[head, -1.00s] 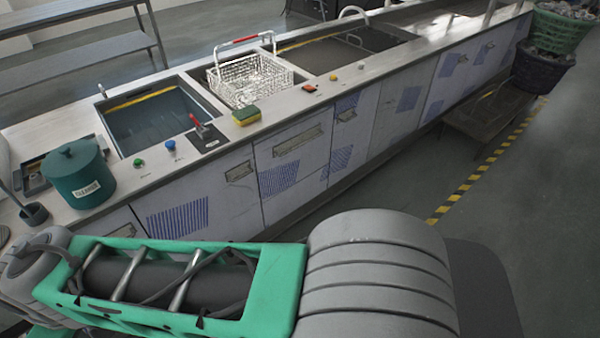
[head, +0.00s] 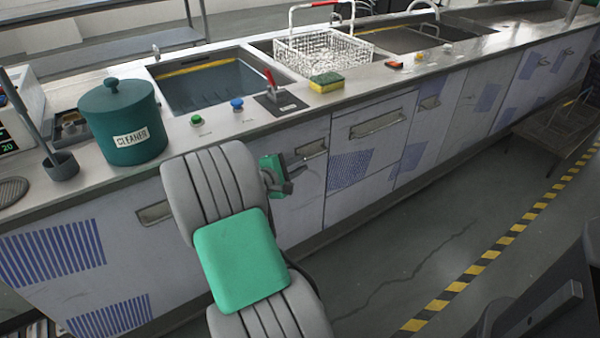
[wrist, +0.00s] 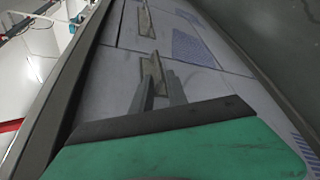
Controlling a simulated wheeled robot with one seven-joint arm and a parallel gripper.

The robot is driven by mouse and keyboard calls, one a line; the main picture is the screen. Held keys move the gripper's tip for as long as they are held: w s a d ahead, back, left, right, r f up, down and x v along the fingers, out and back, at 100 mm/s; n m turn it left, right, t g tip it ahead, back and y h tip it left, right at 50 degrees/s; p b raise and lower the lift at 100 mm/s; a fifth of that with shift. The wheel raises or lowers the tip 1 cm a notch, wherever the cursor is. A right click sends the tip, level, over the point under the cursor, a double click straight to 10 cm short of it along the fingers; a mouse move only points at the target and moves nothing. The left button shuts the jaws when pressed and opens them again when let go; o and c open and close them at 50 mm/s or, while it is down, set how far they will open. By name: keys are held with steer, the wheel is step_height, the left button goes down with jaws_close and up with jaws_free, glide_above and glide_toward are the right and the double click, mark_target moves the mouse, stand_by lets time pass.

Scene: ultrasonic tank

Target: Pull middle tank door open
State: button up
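The grey-white door (head: 301,200) beside my gripper has a metal handle (head: 313,148) near its top. To its right is a wider door (head: 345,205) with a long handle (head: 377,125) and a blue hatched patch. Both doors look closed. My gripper (head: 298,163) is in front of the left one of these handles, partly hidden by my arm. In the wrist view, the two fingers of my gripper (wrist: 158,78) stand apart at the near handle (wrist: 151,66), which lies between or just beyond their tips. I cannot tell if they touch it. The long handle (wrist: 145,20) is farther up.
The counter (head: 240,130) carries a teal cleaner pot (head: 131,148), a sponge (head: 326,82), a red lever (head: 271,84) and a wire basket (head: 328,50). A low rack (head: 555,130) stands at the far right. The floor in front is clear.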

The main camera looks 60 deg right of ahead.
mark_target(316, 154)
steer(key=shift+n+h, duration=0.3)
steer(key=x, duration=0.2)
steer(key=b+x, duration=0.1)
steer(key=x, duration=0.4)
steer(key=shift+s+d+f, duration=0.15)
steer(key=shift+s+d, duration=0.15)
steer(key=shift+d+b, duration=0.3)
steer(key=shift+d, duration=0.15)
steer(key=shift+c, duration=0.6)
jaws_close()
